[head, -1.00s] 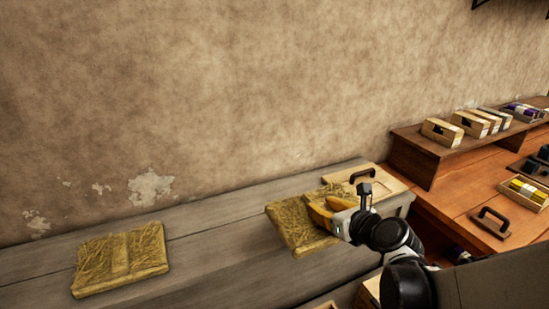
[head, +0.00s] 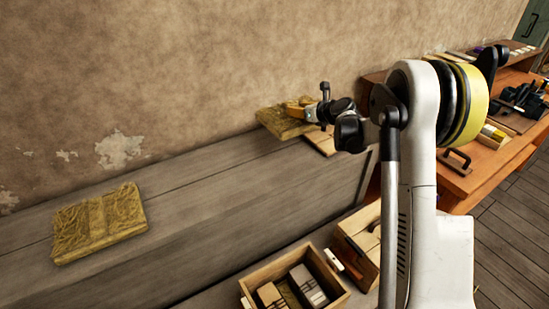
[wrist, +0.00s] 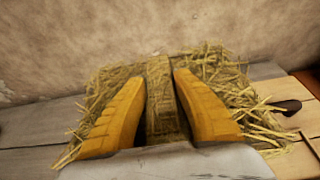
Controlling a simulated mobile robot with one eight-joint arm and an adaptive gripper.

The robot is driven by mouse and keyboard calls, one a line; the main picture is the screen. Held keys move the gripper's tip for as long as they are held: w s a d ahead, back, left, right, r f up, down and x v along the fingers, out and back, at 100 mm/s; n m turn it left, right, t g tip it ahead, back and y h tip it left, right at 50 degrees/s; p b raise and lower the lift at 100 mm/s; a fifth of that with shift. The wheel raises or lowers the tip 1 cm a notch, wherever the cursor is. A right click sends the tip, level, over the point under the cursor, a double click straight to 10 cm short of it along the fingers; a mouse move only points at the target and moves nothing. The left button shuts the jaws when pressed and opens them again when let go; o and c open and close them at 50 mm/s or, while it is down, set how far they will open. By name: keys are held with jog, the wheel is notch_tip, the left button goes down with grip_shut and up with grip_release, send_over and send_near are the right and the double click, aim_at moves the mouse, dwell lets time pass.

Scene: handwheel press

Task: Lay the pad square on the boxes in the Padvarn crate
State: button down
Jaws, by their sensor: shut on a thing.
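My gripper (head: 302,108) is shut on a straw pad (head: 279,124), which appears raised above the far end of the grey bench. In the wrist view, the two yellow fingers (wrist: 160,82) sit on either side of the raised middle strip of the held pad (wrist: 215,72). A second straw pad (head: 98,222) lies flat on the left part of the bench. An open wooden crate (head: 258,280) stands low at the bottom of the head view, with several boxes (head: 308,284) inside. No name can be read on it, and its near side is cut off.
The grey bench (head: 215,195) is clear between the two pads. A pale board (head: 322,143) lies near the held pad. Another wooden container (head: 359,222) stands beside the crate, partly behind my arm. An orange wooden table (head: 478,178) with small things is at right.

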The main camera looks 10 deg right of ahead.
jog(key=s+a+f+b, duration=0.1)
jog(key=s+a+f, duration=0.1)
jog(key=a, duration=0.1)
jog(key=s+a+f+b, duration=0.2)
jog(key=a+f, duration=0.1)
jog(key=s+a+f+b, duration=0.1)
jog(key=s+a+f, duration=0.1)
jog(key=a, duration=0.2)
jog(key=shift+s+a+f, duration=0.1)
jog(key=shift+s+f, duration=0.1)
jog(key=shift+s, duration=0.05)
jog(key=f, duration=0.1)
jog(key=f+b, duration=0.2)
jog(key=shift+w+d, duration=0.1)
jog(key=shift+d, duration=0.15)
jog(key=shift+a, duration=0.1)
jog(key=c, duration=1.1)
grip_release()
jog(key=shift+o, duration=0.2)
jog(key=shift+f, duration=0.1)
